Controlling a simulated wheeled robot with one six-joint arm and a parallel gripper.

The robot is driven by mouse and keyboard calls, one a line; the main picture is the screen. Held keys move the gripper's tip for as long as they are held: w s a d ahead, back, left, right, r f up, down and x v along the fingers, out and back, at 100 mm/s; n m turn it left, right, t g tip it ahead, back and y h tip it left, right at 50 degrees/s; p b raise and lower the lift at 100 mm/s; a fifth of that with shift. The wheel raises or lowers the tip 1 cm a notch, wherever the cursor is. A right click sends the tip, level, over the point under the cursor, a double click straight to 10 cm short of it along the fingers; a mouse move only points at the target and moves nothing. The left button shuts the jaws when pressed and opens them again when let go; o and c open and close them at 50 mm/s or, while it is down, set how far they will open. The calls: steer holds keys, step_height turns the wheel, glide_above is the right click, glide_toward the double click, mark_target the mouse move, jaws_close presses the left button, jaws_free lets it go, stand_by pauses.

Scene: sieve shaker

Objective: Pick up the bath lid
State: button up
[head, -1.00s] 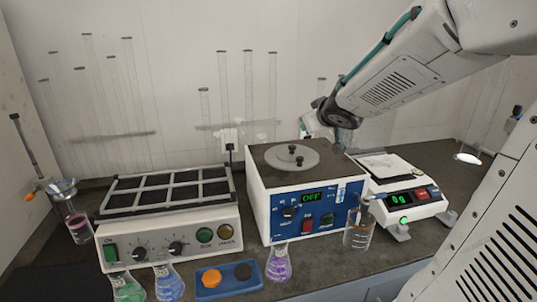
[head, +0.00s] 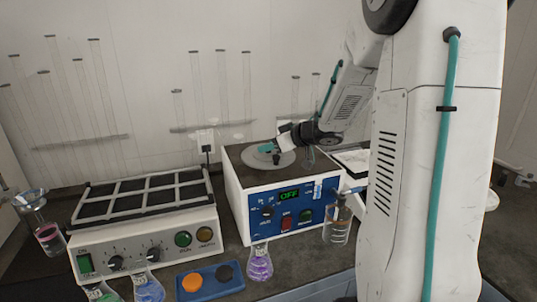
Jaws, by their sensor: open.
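The bath lid (head: 252,160) is a round grey disc. It lies flat on top of the white water bath (head: 236,186), which has a blue front panel with a display reading OFF. My gripper (head: 270,150) is open, with teal fingertips over the lid, close to its upper surface. The gripper and wrist hide part of the lid and most of its dark knobs. I cannot tell whether the fingers touch a knob.
A balance (head: 352,160) is partly hidden behind my arm at right. Flasks, a blue tray (head: 210,280) and a beaker (head: 338,222) stand along the front. Glass tubes line the back wall.

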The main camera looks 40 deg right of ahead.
steer(key=shift+w+a+f, duration=0.2)
steer(key=shift+w+f, duration=0.15)
steer(key=shift+w, duration=0.25)
jaws_close()
steer(key=shift+r, duration=0.1)
